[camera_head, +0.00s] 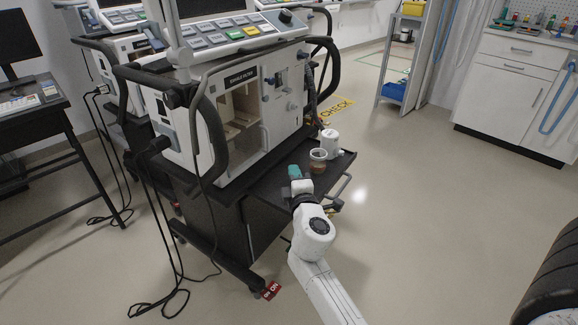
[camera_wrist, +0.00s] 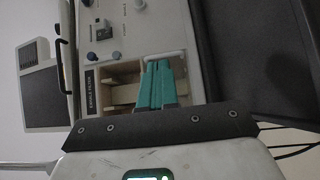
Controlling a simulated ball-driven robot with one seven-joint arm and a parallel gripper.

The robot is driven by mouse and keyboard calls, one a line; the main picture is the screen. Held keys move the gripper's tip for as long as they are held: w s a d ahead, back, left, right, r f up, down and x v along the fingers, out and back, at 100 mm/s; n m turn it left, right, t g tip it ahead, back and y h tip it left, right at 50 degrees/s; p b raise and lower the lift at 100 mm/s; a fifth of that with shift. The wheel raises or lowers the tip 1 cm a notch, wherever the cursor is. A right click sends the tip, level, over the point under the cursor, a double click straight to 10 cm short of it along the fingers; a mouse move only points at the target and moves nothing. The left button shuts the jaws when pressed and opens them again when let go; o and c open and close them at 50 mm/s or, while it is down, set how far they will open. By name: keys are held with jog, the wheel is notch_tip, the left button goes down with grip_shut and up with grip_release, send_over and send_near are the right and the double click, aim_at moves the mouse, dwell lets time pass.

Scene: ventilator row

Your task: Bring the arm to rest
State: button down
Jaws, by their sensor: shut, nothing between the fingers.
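My arm reaches up from the bottom of the head view toward the ventilator (camera_head: 185,115). My gripper (camera_head: 294,172) has teal fingers and hangs over the black side shelf (camera_head: 262,187) of the ventilator. In the wrist view the teal fingers of my gripper (camera_wrist: 157,72) are together with nothing between them. They point toward the open filter compartment (camera_wrist: 122,88) in the ventilator's front, which also shows in the head view (camera_head: 240,115). The fingers cover part of that compartment in the wrist view.
A white cup-like part (camera_head: 318,155) and a white canister (camera_head: 330,141) stand on the shelf just right of my gripper. A metal handle (camera_head: 338,190) edges the shelf. Black cables (camera_head: 158,300) lie on the floor at left. Open floor (camera_head: 430,220) lies to the right.

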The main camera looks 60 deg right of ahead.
jog(key=shift+s+a, duration=0.2)
jog(key=shift+s, duration=0.05)
